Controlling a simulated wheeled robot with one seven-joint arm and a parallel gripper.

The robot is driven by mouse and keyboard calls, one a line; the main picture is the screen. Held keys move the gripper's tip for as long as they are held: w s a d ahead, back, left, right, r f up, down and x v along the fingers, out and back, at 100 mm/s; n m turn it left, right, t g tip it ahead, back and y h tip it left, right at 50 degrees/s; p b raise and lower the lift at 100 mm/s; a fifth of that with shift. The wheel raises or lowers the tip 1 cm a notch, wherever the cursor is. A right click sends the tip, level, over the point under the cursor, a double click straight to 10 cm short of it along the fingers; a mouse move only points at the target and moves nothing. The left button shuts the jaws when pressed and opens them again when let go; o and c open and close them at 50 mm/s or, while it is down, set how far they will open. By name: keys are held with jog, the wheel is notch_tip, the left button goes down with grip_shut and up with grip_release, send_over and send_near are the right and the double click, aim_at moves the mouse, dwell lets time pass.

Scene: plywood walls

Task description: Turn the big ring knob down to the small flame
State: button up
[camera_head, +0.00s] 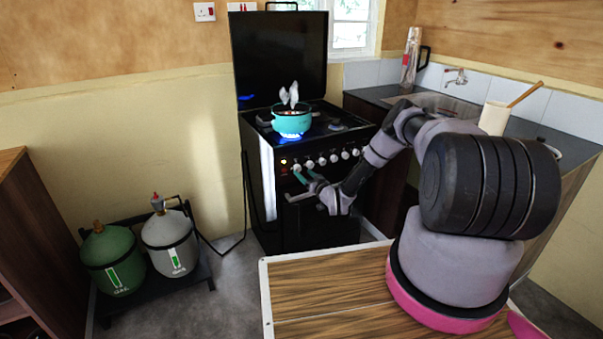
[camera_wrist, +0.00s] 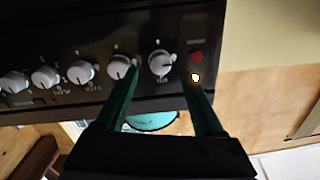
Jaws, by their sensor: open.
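The black stove (camera_head: 300,215) has a row of white knobs on its front panel. My gripper (camera_head: 302,178) is at the left end of this row, its green fingers pointing at the panel. In the wrist view my open gripper (camera_wrist: 161,80) has its fingers on either side of the end knob (camera_wrist: 161,63). The left finger overlaps the neighbouring knob (camera_wrist: 120,67) in the picture. I cannot tell whether either finger touches a knob. The panel labels are too blurred to read, so which is the big ring knob is unclear. A teal pot (camera_head: 291,121) stands over a blue flame (camera_head: 288,138).
A lit indicator (camera_wrist: 195,77) and a red button (camera_wrist: 196,57) are beside the end knob. The raised black lid (camera_head: 279,55) stands behind the steaming pot. A counter with a sink (camera_head: 445,103) is at right.

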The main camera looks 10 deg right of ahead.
aim_at(297, 168)
jog(key=shift+x, duration=1.4)
grip_shut()
